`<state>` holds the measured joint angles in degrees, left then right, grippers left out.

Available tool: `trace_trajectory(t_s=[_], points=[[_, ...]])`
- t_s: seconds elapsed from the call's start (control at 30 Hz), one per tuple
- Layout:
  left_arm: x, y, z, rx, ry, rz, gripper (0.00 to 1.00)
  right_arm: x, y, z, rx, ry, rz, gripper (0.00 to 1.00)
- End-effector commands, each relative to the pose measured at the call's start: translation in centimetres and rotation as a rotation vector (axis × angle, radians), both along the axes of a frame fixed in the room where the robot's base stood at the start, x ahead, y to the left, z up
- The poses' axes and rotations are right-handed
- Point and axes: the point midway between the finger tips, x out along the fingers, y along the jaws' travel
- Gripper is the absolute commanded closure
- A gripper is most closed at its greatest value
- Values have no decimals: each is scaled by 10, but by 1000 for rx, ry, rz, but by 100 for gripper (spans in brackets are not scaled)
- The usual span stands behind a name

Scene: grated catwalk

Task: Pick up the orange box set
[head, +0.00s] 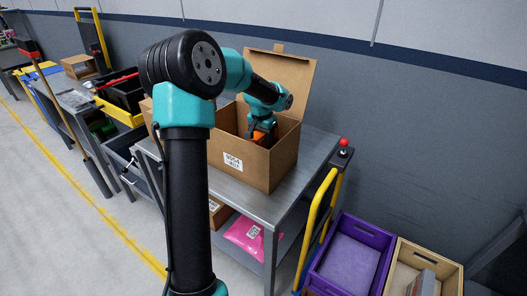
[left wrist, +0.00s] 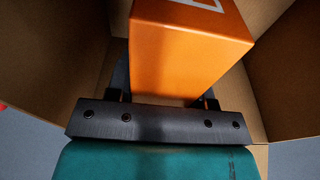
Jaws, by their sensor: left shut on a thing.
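The orange box (head: 260,135) shows only in small part in the head view, inside an open cardboard box (head: 270,169) on a grey metal cart. In the left wrist view the orange box (left wrist: 185,55) is large, with part of a white mark on its upper face. My left gripper (head: 262,127) reaches down into the cardboard box and is shut on the orange box; in the left wrist view its dark jaw base (left wrist: 160,122) lies against the near end of the orange box. The fingertips are mostly hidden. My right gripper is not in view.
The cardboard box's raised flap (head: 285,80) stands behind my left arm. A pink package (head: 245,236) lies on the cart's lower shelf. A purple crate (head: 348,255) and a wooden crate (head: 445,272) stand at the right. A yellow handle (head: 316,225) rises beside the cart.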

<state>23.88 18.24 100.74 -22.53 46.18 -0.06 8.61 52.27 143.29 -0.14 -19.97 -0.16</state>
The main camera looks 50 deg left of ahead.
Motion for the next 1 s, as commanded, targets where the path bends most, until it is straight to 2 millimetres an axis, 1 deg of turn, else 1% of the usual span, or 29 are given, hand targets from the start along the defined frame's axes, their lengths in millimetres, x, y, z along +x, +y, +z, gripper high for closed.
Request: trace_trajectory(t_s=[0.37, 0.47, 0.53, 0.67, 0.77, 0.87, 1.0], points=[[0, 0, 3, 1, -2, 0, 100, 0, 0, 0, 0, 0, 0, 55], [1, 0, 10, 2, -3, 0, 100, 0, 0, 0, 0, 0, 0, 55], [1, 0, 18, 2, -4, 0, 100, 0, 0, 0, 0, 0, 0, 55], [1, 0, 38, 3, -5, -1, 100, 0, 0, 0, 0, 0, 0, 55], [1, 0, 60, 2, -6, 1, 100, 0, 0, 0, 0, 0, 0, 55], [1, 0, 85, 2, -7, 0, 100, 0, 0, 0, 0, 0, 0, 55], [1, 0, 123, 4, -7, 0, 100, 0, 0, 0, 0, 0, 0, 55]])
